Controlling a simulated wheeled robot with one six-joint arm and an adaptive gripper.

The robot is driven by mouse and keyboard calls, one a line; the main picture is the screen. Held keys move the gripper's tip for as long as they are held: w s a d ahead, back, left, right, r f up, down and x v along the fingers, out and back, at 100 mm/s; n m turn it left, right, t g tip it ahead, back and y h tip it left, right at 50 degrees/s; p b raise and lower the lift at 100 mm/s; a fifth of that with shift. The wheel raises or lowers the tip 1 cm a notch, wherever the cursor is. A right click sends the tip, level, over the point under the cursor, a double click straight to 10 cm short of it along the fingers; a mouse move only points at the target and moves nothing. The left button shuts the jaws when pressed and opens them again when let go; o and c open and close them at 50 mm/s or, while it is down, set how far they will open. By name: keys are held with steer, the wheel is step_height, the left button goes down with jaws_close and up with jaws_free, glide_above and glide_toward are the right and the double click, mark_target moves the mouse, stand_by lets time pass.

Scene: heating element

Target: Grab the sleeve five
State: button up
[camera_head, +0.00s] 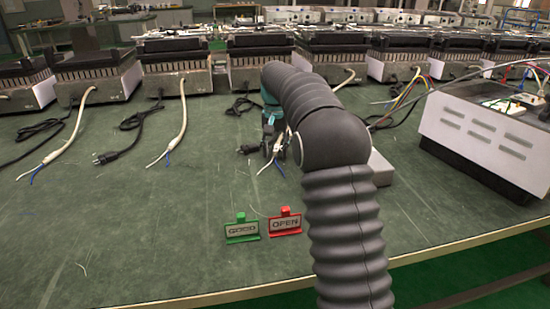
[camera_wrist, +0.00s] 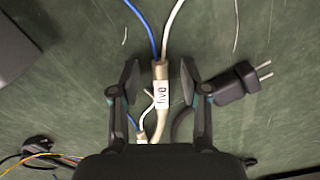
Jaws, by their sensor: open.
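The sleeve five (camera_wrist: 161,95) is a pale tube with a white label reading "five", with a blue and a white wire coming out of its far end. In the wrist view it lies between the two open fingers of my gripper (camera_wrist: 160,82), with a gap on both sides. In the head view my gripper (camera_head: 272,148) is low over the table, partly hidden by my arm. A bit of the sleeve (camera_head: 279,144) shows beside it, and its wire ends lie on the table.
A black plug (camera_wrist: 235,85) lies just right of the right finger. A row of heating units (camera_head: 175,67) stands along the back, with cables and sleeves in front. A white box (camera_head: 485,135) is at right.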

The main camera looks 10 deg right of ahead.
jaws_close()
steer(key=shift+r, duration=0.1)
